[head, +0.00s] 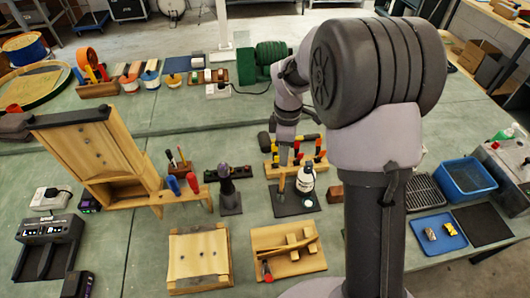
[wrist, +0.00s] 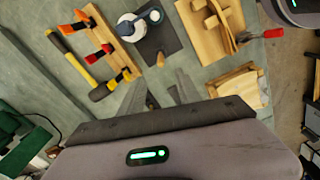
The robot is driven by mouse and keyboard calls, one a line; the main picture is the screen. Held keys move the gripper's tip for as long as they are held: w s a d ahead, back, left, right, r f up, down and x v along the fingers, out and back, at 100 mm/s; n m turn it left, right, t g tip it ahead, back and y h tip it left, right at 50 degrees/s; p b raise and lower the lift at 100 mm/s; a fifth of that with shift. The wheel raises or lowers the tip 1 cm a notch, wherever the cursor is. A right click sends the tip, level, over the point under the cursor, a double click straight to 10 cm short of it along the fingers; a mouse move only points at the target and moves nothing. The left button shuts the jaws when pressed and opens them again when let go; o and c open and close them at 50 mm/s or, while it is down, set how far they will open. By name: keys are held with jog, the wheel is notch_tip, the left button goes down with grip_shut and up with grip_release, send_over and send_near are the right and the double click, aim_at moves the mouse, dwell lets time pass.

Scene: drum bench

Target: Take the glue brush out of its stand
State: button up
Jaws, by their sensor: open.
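The glue brush shows as a wooden handle (wrist: 160,60) standing up from a dark mat (wrist: 165,38) in the wrist view. In the head view its pale handle (head: 282,184) is just below my gripper (head: 284,152). The stand around its lower end is too small or hidden to make out. My gripper (wrist: 158,90) is open and empty, pointing down, with the brush handle just beyond the fingertips.
A wooden rack with red and yellow clamps (wrist: 97,37) and a hammer (wrist: 108,86) lie beside the mat. A wooden board with blocks (head: 288,249) is in front of it. A dark tool on a base (head: 229,190) stands to the left. A blue tub (head: 465,178) is at the right.

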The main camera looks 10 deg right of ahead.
jog(key=b, duration=0.3)
send_near(282, 185)
jog(key=f, duration=0.5)
jog(key=shift+w+d+f, duration=0.25)
jog(key=f, duration=0.2)
jog(key=f+b, duration=0.1)
jog(key=f, duration=0.2)
jog(key=shift+w+a, duration=0.2)
jog(key=shift+r, duration=0.2)
jog(key=shift+c, duration=0.7)
grip_shut()
